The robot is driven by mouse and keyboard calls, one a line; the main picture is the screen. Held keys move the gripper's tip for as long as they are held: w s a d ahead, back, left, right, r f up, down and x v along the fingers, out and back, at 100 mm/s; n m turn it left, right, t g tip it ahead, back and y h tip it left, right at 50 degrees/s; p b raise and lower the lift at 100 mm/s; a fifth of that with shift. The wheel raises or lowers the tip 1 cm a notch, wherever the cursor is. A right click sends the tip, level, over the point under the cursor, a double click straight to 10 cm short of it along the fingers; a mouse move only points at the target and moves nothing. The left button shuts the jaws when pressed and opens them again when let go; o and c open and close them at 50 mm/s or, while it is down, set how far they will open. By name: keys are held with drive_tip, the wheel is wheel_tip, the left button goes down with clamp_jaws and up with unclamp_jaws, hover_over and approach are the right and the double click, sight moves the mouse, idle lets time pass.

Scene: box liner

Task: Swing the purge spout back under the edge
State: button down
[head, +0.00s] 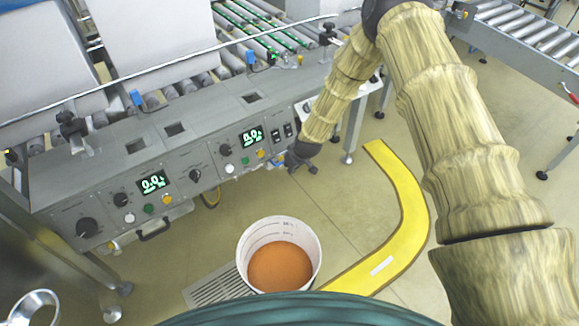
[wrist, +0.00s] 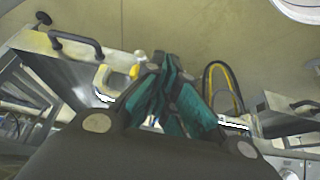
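My gripper (head: 299,158) is beside the front edge of the grey machine's control panel (head: 215,160) in the head view, at its right part. In the wrist view its dark fingers with teal pads (wrist: 180,85) lean together, their tips close to each other. I see nothing held between them, though the pads hide part of the space behind. A pale, curved piece with a yellow part (wrist: 118,72) shows beyond the fingertips, left of them; it may be the purge spout, but I cannot be sure. In the head view I cannot make out the spout clearly.
A white bucket (head: 250,247) with orange-brown contents stands on the floor before the machine, next to a grate (head: 215,287). A black handle (head: 154,232) sticks out below the panel. A yellow hose (wrist: 236,92) hangs nearby. A curved yellow floor strip (head: 408,215) lies right.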

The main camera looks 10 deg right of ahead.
drive_tip(key=s+d+r, duration=0.4)
drive_tip(key=s+r, duration=0.3)
drive_tip(key=r, duration=0.1)
drive_tip(key=s+d+f+m+g, duration=0.1)
drive_tip(key=s+f, duration=0.3)
drive_tip(key=s, duration=0.5)
drive_tip(key=s+d+f+m+g, duration=0.1)
drive_tip(key=s+f, duration=0.4)
drive_tip(key=s, duration=0.4)
drive_tip(key=s+d+m+g+h, duration=0.1)
drive_tip(key=s+d+m+g, duration=0.1)
drive_tip(key=s, duration=1.2)
drive_tip(key=s+d+m+g+h, duration=0.1)
drive_tip(key=s+d, duration=0.1)
drive_tip(key=s, duration=1.1)
wheel_tip(320, 180, up, 12)
drive_tip(key=p, duration=1.3)
drive_tip(key=shift+p, duration=0.35)
